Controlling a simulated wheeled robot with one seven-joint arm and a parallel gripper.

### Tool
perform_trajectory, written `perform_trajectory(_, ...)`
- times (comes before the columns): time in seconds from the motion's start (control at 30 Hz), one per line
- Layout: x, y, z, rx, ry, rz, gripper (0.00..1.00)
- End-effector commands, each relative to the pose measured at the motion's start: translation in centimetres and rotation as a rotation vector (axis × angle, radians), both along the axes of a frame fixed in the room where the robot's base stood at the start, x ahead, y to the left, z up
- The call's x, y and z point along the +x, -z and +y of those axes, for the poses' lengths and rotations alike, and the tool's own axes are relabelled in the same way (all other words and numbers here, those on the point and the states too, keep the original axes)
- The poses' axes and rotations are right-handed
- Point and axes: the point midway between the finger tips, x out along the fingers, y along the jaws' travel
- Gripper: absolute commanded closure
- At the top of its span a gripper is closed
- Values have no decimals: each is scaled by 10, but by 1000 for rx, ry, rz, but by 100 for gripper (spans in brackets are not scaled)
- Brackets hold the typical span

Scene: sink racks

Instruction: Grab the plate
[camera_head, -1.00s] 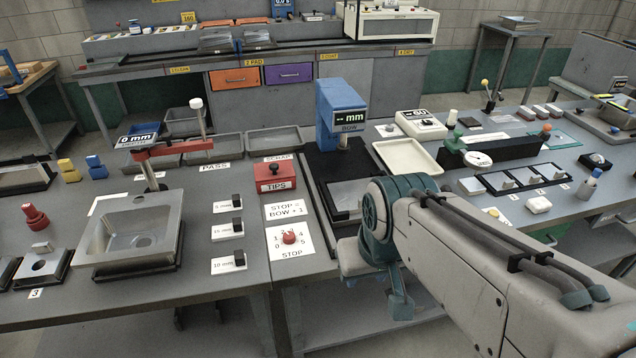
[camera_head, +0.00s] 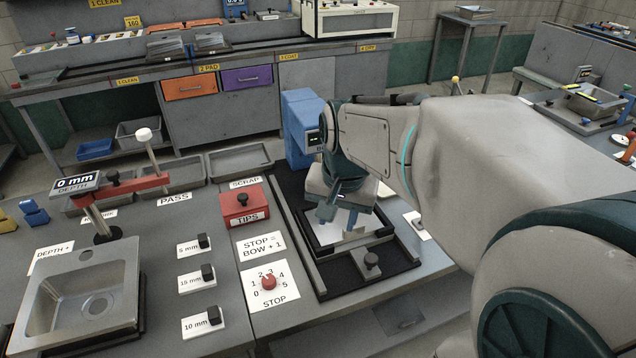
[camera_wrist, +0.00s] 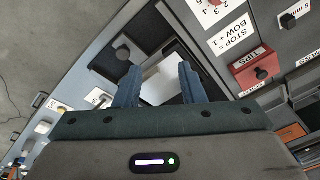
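The plate (camera_head: 328,235) is a flat, pale grey sheet. It lies in the black fixture of the blue bow gauge (camera_head: 300,125), partly hidden by my arm. My gripper (camera_head: 334,208) is over the plate in the head view, its fingers pointing down. In the wrist view the two blue fingers (camera_wrist: 158,86) stand apart, with the plate (camera_wrist: 163,80) showing between and beyond them. The gripper is open and empty. I cannot tell how far above the plate the fingertips are.
A dark block with a knob (camera_head: 371,264) sits on the fixture's near end. The red TIPS box (camera_head: 243,206) and the numbered STOP dial (camera_head: 268,282) are to the left. A steel sink (camera_head: 88,298) is further left. Grey trays line the back.

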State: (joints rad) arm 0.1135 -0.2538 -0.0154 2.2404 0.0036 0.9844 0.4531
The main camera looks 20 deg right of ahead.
Motion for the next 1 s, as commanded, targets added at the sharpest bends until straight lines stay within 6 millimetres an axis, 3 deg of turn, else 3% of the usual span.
perform_trajectory(0.03,18,-1,-10,17,105,23,64)
perform_trajectory(0.2,67,3,-46,62,469,83,64)
perform_trajectory(0.4,105,15,-84,88,796,130,64)
perform_trajectory(0.67,119,31,-103,95,951,153,64)
perform_trajectory(1.0,118,93,-103,95,953,154,64)
